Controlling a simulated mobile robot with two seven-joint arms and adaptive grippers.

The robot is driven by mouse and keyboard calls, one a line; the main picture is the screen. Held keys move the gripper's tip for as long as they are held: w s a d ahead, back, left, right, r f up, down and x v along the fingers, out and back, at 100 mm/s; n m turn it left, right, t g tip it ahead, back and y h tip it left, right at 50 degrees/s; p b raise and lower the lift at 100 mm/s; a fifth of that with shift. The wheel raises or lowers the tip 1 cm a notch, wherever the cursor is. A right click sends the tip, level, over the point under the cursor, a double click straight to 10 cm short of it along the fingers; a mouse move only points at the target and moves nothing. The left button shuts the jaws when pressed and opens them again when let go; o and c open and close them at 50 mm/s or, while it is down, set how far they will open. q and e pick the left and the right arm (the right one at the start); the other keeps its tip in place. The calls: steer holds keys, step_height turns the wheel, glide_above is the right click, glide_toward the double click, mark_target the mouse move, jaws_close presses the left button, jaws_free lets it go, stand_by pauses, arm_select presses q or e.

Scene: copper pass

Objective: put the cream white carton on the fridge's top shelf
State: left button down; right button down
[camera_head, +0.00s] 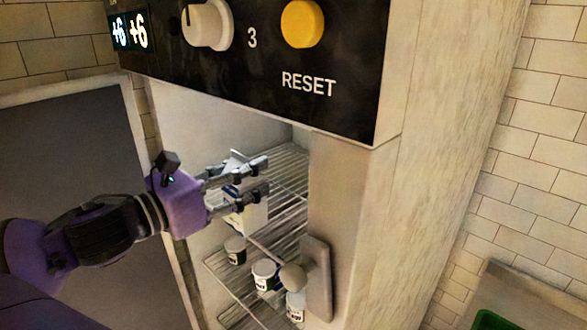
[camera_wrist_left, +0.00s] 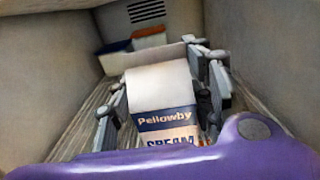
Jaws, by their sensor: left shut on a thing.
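The cream white carton (camera_head: 252,213) has a blue band; in the left wrist view the carton (camera_wrist_left: 160,85) reads "Pellowby" and "CREAM". My left gripper (camera_head: 258,178) has its fingers on either side of the carton and is shut on it, inside the open fridge (camera_head: 350,185). The fingers also flank the carton in the left wrist view (camera_wrist_left: 168,100). The carton is at the fridge's top wire shelf (camera_head: 287,170); I cannot tell whether its base touches the wires. The fingers hide part of it. My right gripper is not in view.
A blue-lidded box (camera_wrist_left: 114,58) and an orange-topped box (camera_wrist_left: 149,38) stand at the back of the shelf. Jars (camera_head: 235,250) (camera_head: 265,273) stand on a lower shelf. The control panel (camera_head: 260,60) overhangs the opening. Fridge walls are close on both sides.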

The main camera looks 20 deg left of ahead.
arm_select(q)
steer(key=w+d+f, duration=0.3)
steer(key=w+d, duration=0.1)
steer(key=w, duration=0.7)
steer(key=shift+w, duration=0.3)
steer(key=shift+d+f, duration=0.1)
steer(key=shift+f, duration=0.05)
steer(key=shift+f, duration=0.1)
steer(key=c, duration=0.9)
jaws_free()
steer(key=v, duration=1.2)
